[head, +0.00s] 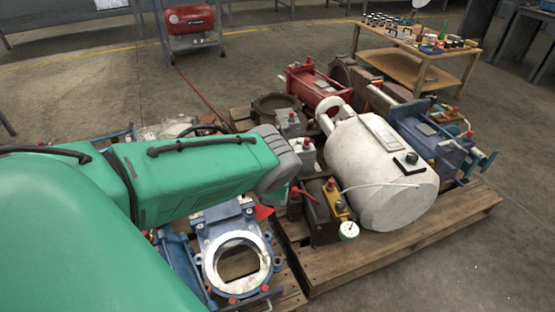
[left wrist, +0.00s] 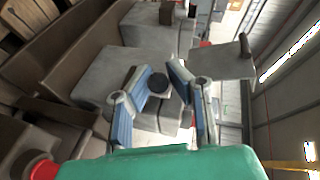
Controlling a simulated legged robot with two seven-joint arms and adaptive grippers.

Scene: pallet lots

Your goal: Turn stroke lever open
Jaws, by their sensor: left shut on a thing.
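My left gripper (left wrist: 159,76) shows in the left wrist view, its two blue-padded fingers closed in on a small dark round-ended part (left wrist: 158,84). This part looks like the end of the stroke lever; the rest of it is hidden. It sits against a grey block-shaped housing (left wrist: 95,80). In the head view my green left arm reaches in from the left, and its grey end is over the grey units with red caps (head: 306,150) on the pallet. The left fingers and the lever are hidden behind the arm there. My right gripper is in neither view.
A large white cylinder (head: 375,170) lies right of my arm on the wooden pallet (head: 400,250). A dark unit with a gauge (head: 348,231) and a blue valve body (head: 235,225) stand close by. Red (head: 312,85) and blue machines crowd behind. Floor is clear at front right.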

